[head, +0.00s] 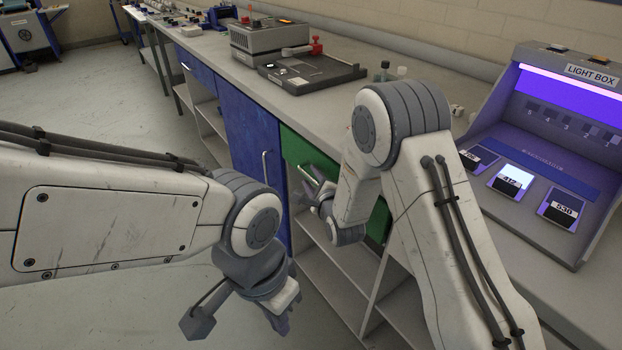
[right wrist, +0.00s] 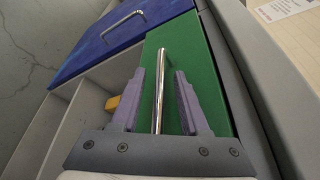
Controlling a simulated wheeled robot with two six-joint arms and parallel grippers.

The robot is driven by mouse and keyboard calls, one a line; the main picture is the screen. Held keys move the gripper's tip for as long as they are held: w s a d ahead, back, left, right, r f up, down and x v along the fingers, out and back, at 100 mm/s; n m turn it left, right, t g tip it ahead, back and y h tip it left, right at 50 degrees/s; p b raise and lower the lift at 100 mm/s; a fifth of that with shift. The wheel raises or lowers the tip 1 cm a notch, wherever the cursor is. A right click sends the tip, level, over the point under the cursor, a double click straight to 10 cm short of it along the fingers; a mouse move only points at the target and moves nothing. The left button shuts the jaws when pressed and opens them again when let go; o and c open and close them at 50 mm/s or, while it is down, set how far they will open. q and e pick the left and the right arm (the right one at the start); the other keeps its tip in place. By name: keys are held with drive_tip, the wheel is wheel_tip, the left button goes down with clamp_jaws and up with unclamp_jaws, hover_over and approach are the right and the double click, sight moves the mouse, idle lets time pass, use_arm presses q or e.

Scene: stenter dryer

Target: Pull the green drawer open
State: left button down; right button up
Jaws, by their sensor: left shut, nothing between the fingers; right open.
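The green drawer (head: 292,146) is in the bench front, right of the blue cupboard door, partly hidden behind my right arm. It looks closed. In the right wrist view, the green drawer front (right wrist: 205,75) carries a shiny bar handle (right wrist: 160,90). My right gripper (head: 311,187) is at the drawer front. In the right wrist view, my right gripper (right wrist: 160,75) is open, with one purple finger on each side of the handle, and a gap shows on both sides. My left gripper (head: 281,322) is shut and empty, low in front of the bench.
The blue cupboard door (head: 250,130) with an upright handle is left of the green drawer. Open shelves (head: 325,250) are below the drawer. On the bench stand a light box (head: 590,110) and a grey machine (head: 265,40). The floor at left is clear.

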clamp_jaws()
idle(1.3)
